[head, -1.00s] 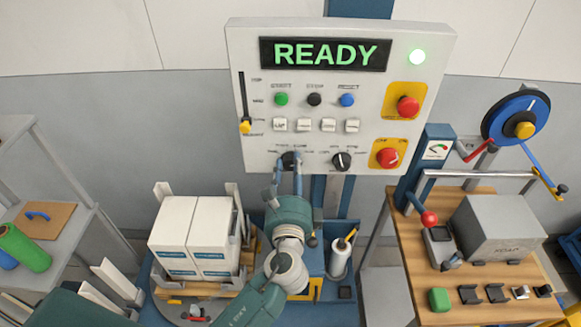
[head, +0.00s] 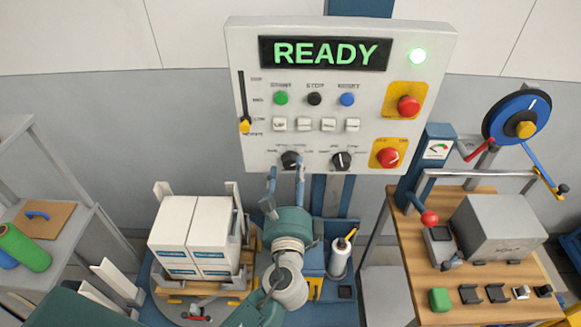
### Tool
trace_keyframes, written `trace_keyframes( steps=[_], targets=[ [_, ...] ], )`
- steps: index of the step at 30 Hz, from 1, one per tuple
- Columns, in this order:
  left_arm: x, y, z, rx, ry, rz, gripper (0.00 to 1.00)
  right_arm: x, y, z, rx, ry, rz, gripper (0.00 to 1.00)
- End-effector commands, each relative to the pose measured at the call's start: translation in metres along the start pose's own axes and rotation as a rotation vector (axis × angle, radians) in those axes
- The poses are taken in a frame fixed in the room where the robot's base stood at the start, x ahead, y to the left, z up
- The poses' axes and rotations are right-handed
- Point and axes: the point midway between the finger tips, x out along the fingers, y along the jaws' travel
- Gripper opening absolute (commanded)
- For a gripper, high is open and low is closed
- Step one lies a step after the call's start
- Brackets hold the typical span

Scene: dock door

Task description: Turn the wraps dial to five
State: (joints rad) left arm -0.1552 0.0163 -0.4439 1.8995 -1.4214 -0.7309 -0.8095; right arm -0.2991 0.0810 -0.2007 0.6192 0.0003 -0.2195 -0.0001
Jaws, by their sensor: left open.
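A white control panel (head: 235,90) carries two black dials along its lower edge. The right dial (head: 342,160) has a light pointer mark. The small labels around both dials are too blurred to read, so I cannot tell which is wraps or its number. My left gripper (head: 286,170) is open and empty, its two blue-grey fingers pointing up just below the left dial. I cannot tell whether a fingertip touches it. My right gripper is not in view.
Push buttons, a slider (head: 244,125) and red knobs (head: 408,106) surround the dials. White boxes (head: 193,235) stand on a pallet below left. A wooden bench (head: 415,255) is at right.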

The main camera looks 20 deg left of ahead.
Motion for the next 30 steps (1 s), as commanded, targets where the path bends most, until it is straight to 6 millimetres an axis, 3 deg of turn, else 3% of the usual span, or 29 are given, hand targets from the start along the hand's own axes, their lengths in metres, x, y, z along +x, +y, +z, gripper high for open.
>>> trace_keyframes(
  steps=[6, 12, 18, 30],
  targets=[
    [-0.049, 0.001, -0.001, 0.001, 0.003, 0.002, 0.51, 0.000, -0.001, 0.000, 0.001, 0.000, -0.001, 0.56],
    [-0.078, 0.000, 0.000, 0.002, 0.001, -0.001, 0.51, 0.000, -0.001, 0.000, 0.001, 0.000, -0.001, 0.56],
    [-0.087, -0.001, 0.001, 0.000, -0.001, -0.002, 0.51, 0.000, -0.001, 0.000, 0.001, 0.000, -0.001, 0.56],
    [-0.087, -0.001, 0.000, 0.001, -0.001, -0.002, 0.51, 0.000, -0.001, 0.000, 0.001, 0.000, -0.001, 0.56]
  ],
)
